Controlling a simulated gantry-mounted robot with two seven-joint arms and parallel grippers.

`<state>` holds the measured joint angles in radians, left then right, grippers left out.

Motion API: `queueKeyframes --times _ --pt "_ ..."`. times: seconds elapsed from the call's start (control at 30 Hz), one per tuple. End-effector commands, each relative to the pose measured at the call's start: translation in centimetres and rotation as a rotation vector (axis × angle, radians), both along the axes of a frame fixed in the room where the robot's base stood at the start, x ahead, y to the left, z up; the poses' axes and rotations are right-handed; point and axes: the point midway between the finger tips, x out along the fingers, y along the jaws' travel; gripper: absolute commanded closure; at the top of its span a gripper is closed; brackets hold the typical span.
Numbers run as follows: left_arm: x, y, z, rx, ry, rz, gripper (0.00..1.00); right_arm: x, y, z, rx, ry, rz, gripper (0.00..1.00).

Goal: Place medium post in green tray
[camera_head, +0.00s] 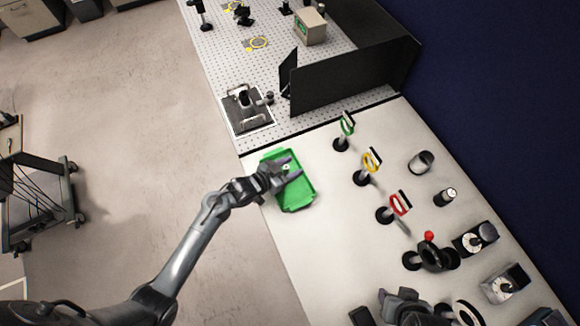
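The green tray (297,195) lies on the white tabletop near its left edge. My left gripper (291,168) is over the upper part of the tray, its two purple-tipped fingers spread apart. A small pale spot shows between the fingers; I cannot tell whether it is a post. I cannot tell which piece is the medium post. Candidates are a short grey cylinder (421,161) and a smaller dark and silver cylinder (445,197) on the right of the table. What looks like my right gripper (385,294) is at the bottom edge, mostly cut off, its fingers unclear.
Mounts with a green (347,125), a yellow (371,161) and a red (399,204) frame stand right of the tray. A red-knobbed device (430,237) and dial boxes (475,239) fill the lower right. A black enclosure (350,78) stands behind. White tabletop below the tray is clear.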

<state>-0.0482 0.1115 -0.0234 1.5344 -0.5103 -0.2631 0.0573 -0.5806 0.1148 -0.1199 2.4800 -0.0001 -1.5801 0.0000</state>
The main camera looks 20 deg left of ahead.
Motion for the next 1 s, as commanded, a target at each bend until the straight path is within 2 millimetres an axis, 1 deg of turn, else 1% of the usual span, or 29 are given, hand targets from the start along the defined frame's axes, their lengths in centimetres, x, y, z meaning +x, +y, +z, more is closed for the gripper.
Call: queueKeyframes --times 0.2,0.27,0.37,0.7,0.8,1.0 --pt "0.0 0.0 0.5 0.0 -0.001 0.0 0.49 0.0 -0.1 0.2 -0.005 0.0 0.004 0.57" --pt "-0.4 0.3 0.4 0.001 0.001 0.001 0.49 0.0 -0.2 0.1 -0.007 0.0 0.005 0.57" --pt "-1.4 0.8 0.8 0.002 0.001 0.001 0.49 0.0 -0.2 0.2 -0.009 0.0 0.006 0.57" --pt "-6.3 3.6 3.1 0.003 0.001 -0.001 0.49 0.0 -0.2 0.2 -0.008 0.0 0.006 0.57" --pt "-7.6 4.3 3.8 0.003 0.001 -0.001 0.49 0.0 -0.1 0.3 -0.007 0.0 0.005 0.57" --pt "-9.2 5.2 4.6 0.0 0.001 0.0 0.49 0.0 0.0 0.2 -0.002 0.0 0.002 0.57"
